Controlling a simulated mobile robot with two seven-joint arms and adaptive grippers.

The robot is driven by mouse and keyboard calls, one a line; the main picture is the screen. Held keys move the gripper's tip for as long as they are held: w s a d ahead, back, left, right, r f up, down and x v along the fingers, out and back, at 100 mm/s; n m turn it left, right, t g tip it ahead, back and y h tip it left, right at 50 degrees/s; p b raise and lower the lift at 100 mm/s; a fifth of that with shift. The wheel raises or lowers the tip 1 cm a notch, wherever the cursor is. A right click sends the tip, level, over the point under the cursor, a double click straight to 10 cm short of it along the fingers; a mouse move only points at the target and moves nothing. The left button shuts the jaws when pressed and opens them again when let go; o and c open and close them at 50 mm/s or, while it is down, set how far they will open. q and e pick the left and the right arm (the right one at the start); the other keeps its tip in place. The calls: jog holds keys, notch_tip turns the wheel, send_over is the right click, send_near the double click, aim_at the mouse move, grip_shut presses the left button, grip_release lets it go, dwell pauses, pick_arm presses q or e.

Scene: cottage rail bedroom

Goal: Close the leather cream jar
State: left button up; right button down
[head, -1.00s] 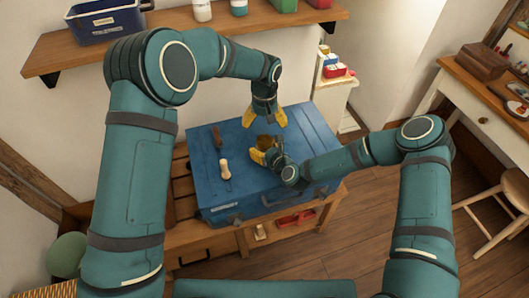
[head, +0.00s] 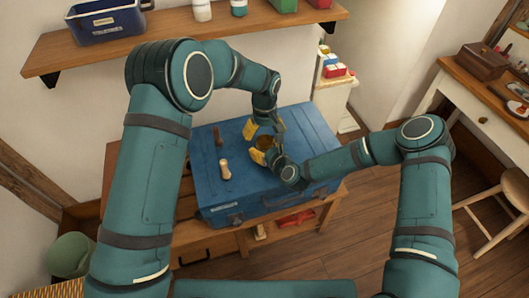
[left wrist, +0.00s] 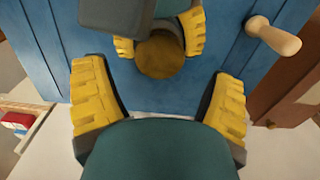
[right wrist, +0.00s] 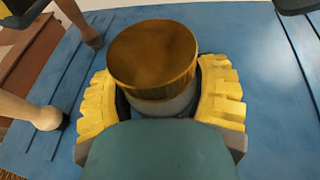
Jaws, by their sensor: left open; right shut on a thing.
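The leather cream jar (right wrist: 165,105) stands on the blue chest top (head: 205,190), with a grey body and a flat brown, brassy-sided lid (right wrist: 152,52) on top. I cannot tell if the lid is tight. The lid also shows in the left wrist view (left wrist: 160,56). My right gripper (right wrist: 163,100) is shut around the jar's body, a yellow finger on each side. My left gripper (head: 264,127) is open just above and behind the jar. In the left wrist view its fingers (left wrist: 155,85) are spread wide, with the lid ahead between them, apart from both.
A pale wooden handle (head: 225,169) and a darker one (head: 219,137) stand on the chest left of the jar. A wall shelf (head: 180,42) with a blue bin (head: 105,18) and bottles hangs behind my left arm. The chest's front left is clear.

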aim_at(265, 140)
pick_arm(q)
jog(key=shift+f, duration=1.9)
jog(key=c, duration=1.3)
jog(key=shift+m, duration=1.6)
jog(key=o, duration=1.3)
jog(key=shift+c, duration=0.2)
